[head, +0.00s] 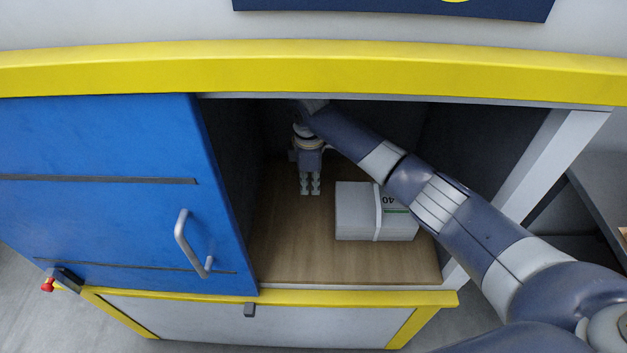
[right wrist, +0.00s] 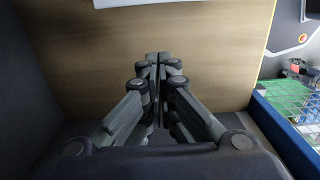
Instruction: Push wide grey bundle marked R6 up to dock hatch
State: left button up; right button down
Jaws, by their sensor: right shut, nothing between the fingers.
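A pale grey-white bundle (head: 356,212) with a light strap lies flat on the wooden floor (head: 290,262) inside the open compartment. Dark print on its top looks like an inverted 40; I cannot read an R6, and my right arm covers its far right corner. In the right wrist view the closed fingers (right wrist: 158,62) are over bare wood. A white edge (right wrist: 140,2) at the top may be the bundle. My left gripper is out of view.
A blue door (head: 110,220) with a grey handle (head: 187,243) stands left of the opening. A yellow beam (head: 300,72) runs above, and a pale post (head: 550,150) bounds the right.

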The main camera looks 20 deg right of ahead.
aim_at(348, 202)
notch_tip(348, 202, down, 6)
jog(key=shift+r, duration=0.1)
jog(key=d+p, duration=0.2)
jog(key=d, duration=0.1)
jog(key=shift+s, duration=0.4)
jog(key=shift+s+d+f, duration=0.15)
jog(key=shift+d+f, duration=0.1)
jog(key=shift+d, duration=0.15)
jog(key=d+p, duration=0.1)
jog(key=s+d+p, duration=0.1)
jog(key=d, duration=0.1)
jog(key=d+p, duration=0.1)
jog(key=d, duration=0.1)
jog(key=shift+s+d+r+p, duration=0.15)
jog(key=shift+s+p, duration=0.1)
jog(key=shift+p, duration=0.05)
jog(key=shift+s+d, duration=0.1)
jog(key=shift+d, duration=0.25)
jog(key=shift+a, duration=0.15)
